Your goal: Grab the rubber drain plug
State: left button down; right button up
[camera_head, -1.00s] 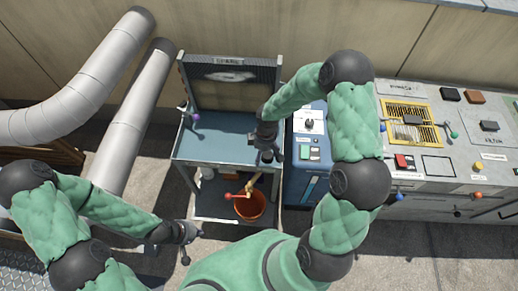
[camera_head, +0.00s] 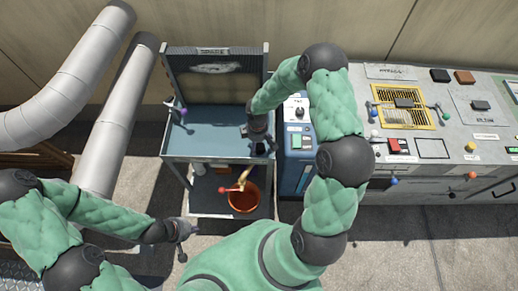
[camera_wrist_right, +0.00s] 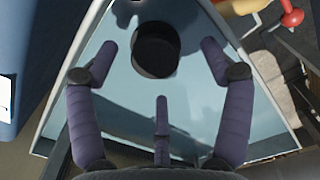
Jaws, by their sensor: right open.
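The rubber drain plug is a short black cylinder (camera_wrist_right: 156,50) standing on the blue-grey bench top (camera_head: 210,145). In the right wrist view it sits between the spread fingertips of my right gripper (camera_wrist_right: 160,62), with clear gaps to both sides. My right gripper (camera_head: 260,138) is open, over the right part of the bench in the head view, where the plug is partly hidden and hard to separate from the dark fingers. My left gripper (camera_head: 184,232) hangs low at the left of the bench, away from the plug; its fingers are too small to read.
A purple-knobbed lever (camera_head: 182,112) stands at the bench's left. An orange bucket (camera_head: 243,200) sits on the lower shelf, with a red-ended valve handle (camera_head: 224,190) above it. A blue control box (camera_head: 298,165) stands close on the right. Pipes (camera_head: 120,120) run at left.

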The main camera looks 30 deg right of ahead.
notch_tip(320, 180, down, 3)
jog(key=shift+d+r+b, duration=0.1)
jog(key=shift+d+b, duration=0.05)
jog(key=shift+b, duration=0.25)
jog(key=c, duration=1.2)
jog(key=shift+r, duration=0.15)
